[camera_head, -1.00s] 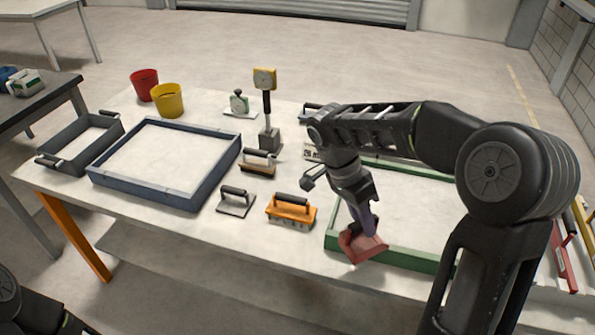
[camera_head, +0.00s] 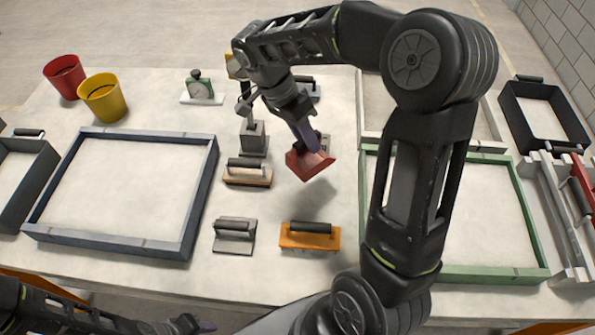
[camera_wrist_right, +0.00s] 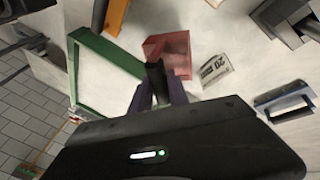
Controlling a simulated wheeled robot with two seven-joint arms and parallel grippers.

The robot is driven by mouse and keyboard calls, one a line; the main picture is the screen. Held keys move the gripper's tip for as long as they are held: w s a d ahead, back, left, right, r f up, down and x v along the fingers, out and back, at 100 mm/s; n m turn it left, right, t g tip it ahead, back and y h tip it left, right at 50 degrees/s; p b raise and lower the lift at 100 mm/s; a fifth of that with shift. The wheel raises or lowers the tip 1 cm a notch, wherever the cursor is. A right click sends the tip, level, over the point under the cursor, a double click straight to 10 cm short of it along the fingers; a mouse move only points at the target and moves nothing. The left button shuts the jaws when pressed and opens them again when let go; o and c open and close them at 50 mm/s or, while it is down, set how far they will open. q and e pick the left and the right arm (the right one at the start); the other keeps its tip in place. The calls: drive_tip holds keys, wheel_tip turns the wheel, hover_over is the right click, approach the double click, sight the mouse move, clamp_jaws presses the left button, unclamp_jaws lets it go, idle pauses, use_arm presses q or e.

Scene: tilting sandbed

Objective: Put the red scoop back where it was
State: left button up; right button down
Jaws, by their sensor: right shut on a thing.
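The red scoop (camera_head: 308,165) is held in the air above the table, left of the green frame (camera_head: 364,200), with a shadow under it. My right gripper (camera_head: 304,136) is shut on the scoop's handle, and its fingers hide most of the handle. In the right wrist view the scoop (camera_wrist_right: 172,48) sits just beyond the right gripper's fingers (camera_wrist_right: 161,84).
An orange-backed brush (camera_head: 310,238), a grey float (camera_head: 234,236) and a wooden-backed brush (camera_head: 247,174) lie left of the green frame. A blue-grey frame (camera_head: 207,190), red bucket (camera_head: 65,78) and yellow bucket (camera_head: 103,100) are further left. A dark tray (camera_head: 512,100) is at right.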

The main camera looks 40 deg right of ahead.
sight(307, 158)
drive_tip(key=shift+s+r, duration=0.15)
drive_tip(key=shift+s, duration=0.2)
drive_tip(key=shift+w+f, duration=0.1)
drive_tip(key=shift+f, duration=0.25)
wheel_tip(307, 158, down, 6)
drive_tip(key=shift+r+p, duration=0.15)
drive_tip(key=shift+p, duration=0.25)
use_arm(q)
drive_tip(key=shift+s+r, duration=0.25)
drive_tip(key=shift+r, duration=0.15)
use_arm(e)
drive_tip(key=shift+f+p, duration=0.45)
drive_tip(key=shift+f, duration=1.45)
use_arm(q)
drive_tip(key=shift+r, duration=0.4)
drive_tip(key=shift+f, duration=0.1)
use_arm(e)
drive_tip(key=c, duration=1.3)
unclamp_jaws()
